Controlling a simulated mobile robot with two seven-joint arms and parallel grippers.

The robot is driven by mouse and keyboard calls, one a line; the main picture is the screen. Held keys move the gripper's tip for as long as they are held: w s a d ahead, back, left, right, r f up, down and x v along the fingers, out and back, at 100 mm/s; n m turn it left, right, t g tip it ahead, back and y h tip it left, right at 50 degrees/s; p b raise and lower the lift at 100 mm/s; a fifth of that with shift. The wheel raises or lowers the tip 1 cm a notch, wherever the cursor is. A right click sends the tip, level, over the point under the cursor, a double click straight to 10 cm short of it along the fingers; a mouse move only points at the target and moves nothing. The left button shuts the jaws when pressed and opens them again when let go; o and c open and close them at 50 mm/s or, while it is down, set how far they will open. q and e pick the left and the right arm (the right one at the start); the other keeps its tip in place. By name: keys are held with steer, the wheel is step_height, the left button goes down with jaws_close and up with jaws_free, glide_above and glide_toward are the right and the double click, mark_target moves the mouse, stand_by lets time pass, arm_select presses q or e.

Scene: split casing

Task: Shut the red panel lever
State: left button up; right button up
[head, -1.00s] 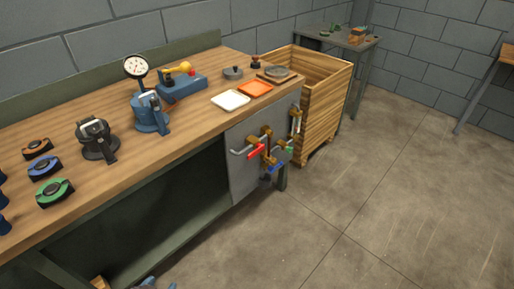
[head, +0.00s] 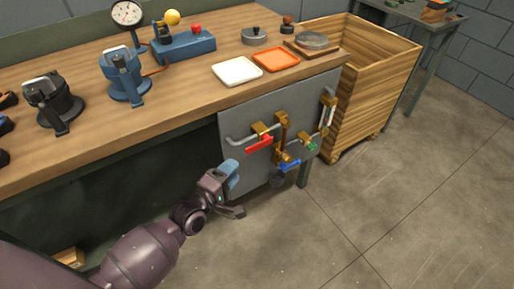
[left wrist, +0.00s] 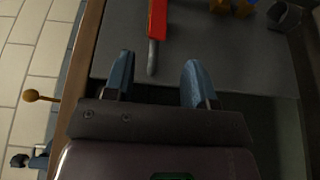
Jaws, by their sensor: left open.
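The red panel lever (head: 259,146) is on the grey panel (head: 235,120) under the front edge of the workbench, on a valve with a brass body (head: 262,129) and a grey pipe. In the left wrist view the red lever (left wrist: 157,20) shows at the top, ahead of the fingers. My left gripper (head: 236,191) is open and empty, below and to the left of the lever, apart from it. In the left wrist view its two blue-tipped fingers (left wrist: 156,82) are spread. My right gripper is in neither view.
A blue lever (head: 290,165) and a green lever (head: 311,146) sit right of the red one among brass fittings. A wooden crate (head: 375,90) stands right of the bench. White (head: 237,71) and orange (head: 276,60) trays lie above on the bench top. The floor in front is clear.

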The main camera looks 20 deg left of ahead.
mark_target(252, 151)
arm_select(q)
steer(key=b+x, duration=0.1)
steer(key=x, duration=0.8)
steer(key=shift+w+d, duration=0.1)
steer(key=shift+w, duration=0.2)
steer(key=shift+w+d+r+b, duration=0.15)
steer(key=shift+w+b, duration=0.15)
steer(key=shift+w, duration=0.35)
jaws_close()
